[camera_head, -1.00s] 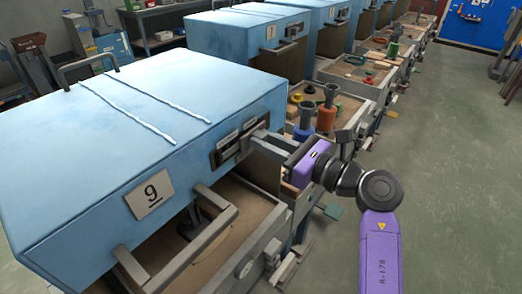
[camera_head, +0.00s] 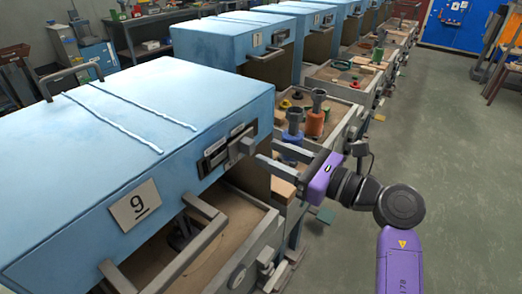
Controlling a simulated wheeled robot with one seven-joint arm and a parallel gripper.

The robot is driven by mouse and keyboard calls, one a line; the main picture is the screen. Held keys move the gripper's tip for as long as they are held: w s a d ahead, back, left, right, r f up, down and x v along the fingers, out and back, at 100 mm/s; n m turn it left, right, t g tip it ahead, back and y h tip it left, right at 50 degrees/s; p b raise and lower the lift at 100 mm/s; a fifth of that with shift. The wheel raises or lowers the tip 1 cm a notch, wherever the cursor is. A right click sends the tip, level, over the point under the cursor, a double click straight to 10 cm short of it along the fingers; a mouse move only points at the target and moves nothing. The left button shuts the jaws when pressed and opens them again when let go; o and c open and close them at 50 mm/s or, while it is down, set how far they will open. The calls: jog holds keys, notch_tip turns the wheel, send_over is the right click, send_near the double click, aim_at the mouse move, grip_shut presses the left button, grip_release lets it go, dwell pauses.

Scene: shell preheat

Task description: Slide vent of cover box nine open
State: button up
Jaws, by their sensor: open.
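Cover box nine (camera_head: 100,140) is the large light-blue box at the left, with a white "9" plate (camera_head: 134,206) on its front. Its vent (camera_head: 216,156) is a dark framed slot high on the front, towards the right end. A grey slider knob (camera_head: 242,146) sticks out near the vent's right end. How wide the slot stands open is too small to tell. My gripper (camera_head: 267,151), purple with grey fingers, is open and empty just right of the knob, apart from it. Its fingers point left towards the vent.
A grey handle bar (camera_head: 200,235) sticks out from the box front below the vent, over an open sandy tray. Blue and orange funnel-topped pieces (camera_head: 316,116) stand on the bench behind my gripper. More blue boxes recede behind. The floor at right is clear.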

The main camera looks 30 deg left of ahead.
jog(key=shift+s+d, duration=0.15)
jog(key=shift+d, duration=1.3)
jog(key=s+d+r+m+t+y, duration=0.1)
jog(key=d+r+m+t+y, duration=0.3)
jog(key=r+m, duration=0.4)
jog(key=s+d+m+t+y, duration=0.1)
jog(key=s+d+m+t, duration=0.2)
jog(key=d+m+t, duration=0.35)
jog(key=s+d+f+m+t+h, duration=0.45)
jog(key=d+m+h, duration=0.3)
jog(key=m, duration=0.55)
jog(key=s+d+f+m+t+h, duration=0.4)
jog(key=d+f+m+t+h, duration=0.4)
jog(key=m, duration=0.5)
jog(key=s+d+f+m+g+h, duration=0.2)
jog(key=s+d+f+m+g, duration=0.1)
jog(key=s, duration=0.5)
jog(key=s+d+f+m+g+h, duration=0.3)
jog(key=s+d+f+m, duration=0.1)
jog(key=s, duration=0.4)
jog(key=s+d+f+m+g+h, duration=0.2)
jog(key=s+d+f+m+g, duration=0.1)
jog(key=s, duration=0.5)
jog(key=shift+s+d+f+m+g, duration=0.4)
jog(key=shift+d+f+m, duration=0.25)
jog(key=shift+d+m, duration=0.45)
